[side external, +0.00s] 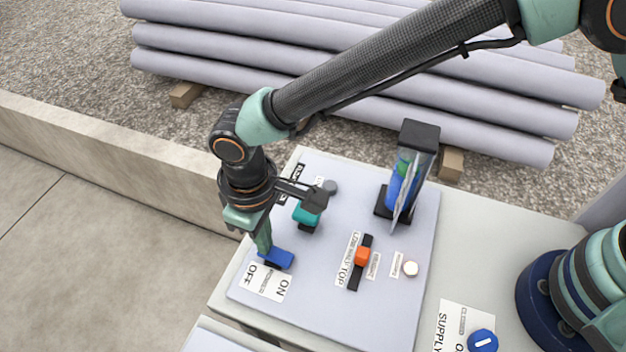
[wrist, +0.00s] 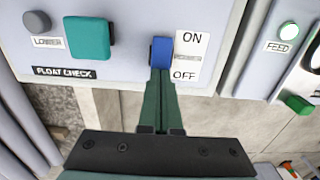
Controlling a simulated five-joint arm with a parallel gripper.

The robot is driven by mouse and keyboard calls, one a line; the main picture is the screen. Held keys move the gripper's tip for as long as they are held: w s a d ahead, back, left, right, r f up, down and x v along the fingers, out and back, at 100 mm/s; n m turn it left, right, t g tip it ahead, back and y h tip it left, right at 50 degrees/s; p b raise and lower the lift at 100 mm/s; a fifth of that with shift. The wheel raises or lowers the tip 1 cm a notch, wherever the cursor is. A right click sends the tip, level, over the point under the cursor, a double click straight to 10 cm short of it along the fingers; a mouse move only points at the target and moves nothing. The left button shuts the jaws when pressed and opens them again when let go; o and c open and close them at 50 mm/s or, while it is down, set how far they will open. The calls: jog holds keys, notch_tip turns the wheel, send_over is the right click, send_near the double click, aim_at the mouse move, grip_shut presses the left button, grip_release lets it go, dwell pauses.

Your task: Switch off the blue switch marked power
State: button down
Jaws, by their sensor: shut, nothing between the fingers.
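The blue switch (side external: 281,259) sits on the pale panel, beside a white label reading ON and OFF.
A teal block (side external: 306,214), a grey button (side external: 330,187), an orange slider (side external: 362,256) and a white button (side external: 411,269) are on the same panel (side external: 322,298). A clear-fronted device (side external: 405,180) stands at the back. A blue knob (side external: 482,341) is at the lower right.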

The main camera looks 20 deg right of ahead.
jog(key=shift+f, duration=0.45)
dwell(0.3)
jog(key=shift+r, duration=3.55)
